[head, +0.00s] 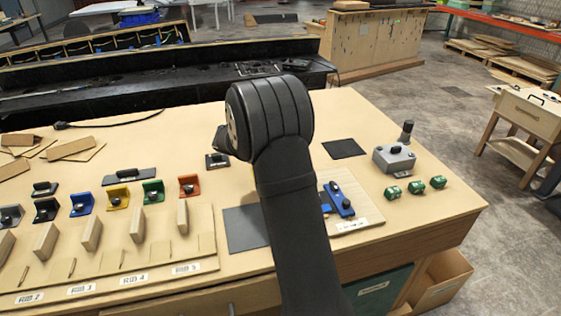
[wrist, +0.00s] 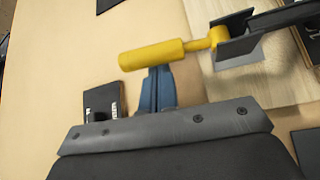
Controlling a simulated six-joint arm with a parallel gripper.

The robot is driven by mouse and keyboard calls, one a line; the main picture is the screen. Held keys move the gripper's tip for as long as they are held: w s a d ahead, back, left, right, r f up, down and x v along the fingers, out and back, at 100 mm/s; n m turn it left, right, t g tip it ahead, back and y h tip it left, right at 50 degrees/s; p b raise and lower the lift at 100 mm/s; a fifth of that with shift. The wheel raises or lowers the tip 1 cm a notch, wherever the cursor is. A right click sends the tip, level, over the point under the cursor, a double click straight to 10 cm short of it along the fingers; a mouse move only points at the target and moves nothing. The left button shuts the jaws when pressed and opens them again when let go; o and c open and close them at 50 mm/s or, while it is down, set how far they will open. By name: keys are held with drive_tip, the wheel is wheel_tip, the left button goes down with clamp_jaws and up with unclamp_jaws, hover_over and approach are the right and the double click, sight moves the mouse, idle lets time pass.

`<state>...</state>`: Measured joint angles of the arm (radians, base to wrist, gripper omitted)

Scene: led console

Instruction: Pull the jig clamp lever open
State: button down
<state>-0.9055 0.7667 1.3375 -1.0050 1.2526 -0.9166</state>
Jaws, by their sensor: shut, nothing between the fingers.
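The clamp lever is a yellow handle (wrist: 152,56) in the wrist view, joined at its right end to a dark metal bracket (wrist: 236,46). The lever lies nearly level across the picture. My gripper (wrist: 156,76) is shut and empty, its blue-grey fingers just below the middle of the yellow handle in that view. The handle covers the fingertips, and I cannot tell whether they touch it. In the head view my arm hides the gripper and most of the clamp.
In the head view, coloured brackets (head: 153,191) line the table's left. A blue part on a board (head: 340,199), a grey box (head: 394,159) and green pieces (head: 415,187) are right of my arm.

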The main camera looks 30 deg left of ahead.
drive_tip(key=shift+r+m+t+y, duration=0.3)
drive_tip(key=shift+r+m+t, duration=0.1)
drive_tip(key=shift+r+t, duration=0.1)
idle(0.4)
drive_tip(key=shift+s+r+y, duration=0.1)
drive_tip(key=shift+r+y, duration=0.15)
drive_tip(key=shift+y, duration=0.05)
drive_tip(key=shift+s+d+r+m+t+y, duration=0.2)
drive_tip(key=shift+r+m+t+y, duration=0.1)
drive_tip(key=shift+r+m+t, duration=0.25)
drive_tip(key=shift+s+d+r+m+t+y, duration=0.15)
drive_tip(key=shift+r+m+t+y, duration=0.15)
drive_tip(key=shift+m+t, duration=0.3)
drive_tip(key=r+m+t, duration=0.1)
drive_tip(key=s+d+r+m+t+y, duration=0.1)
drive_tip(key=m+t, duration=0.1)
drive_tip(key=shift+s+d, duration=0.1)
drive_tip(key=shift+d, duration=0.1)
drive_tip(key=shift+s+d+r, duration=0.35)
drive_tip(key=shift+s+d, duration=0.15)
drive_tip(key=shift+s, duration=0.15)
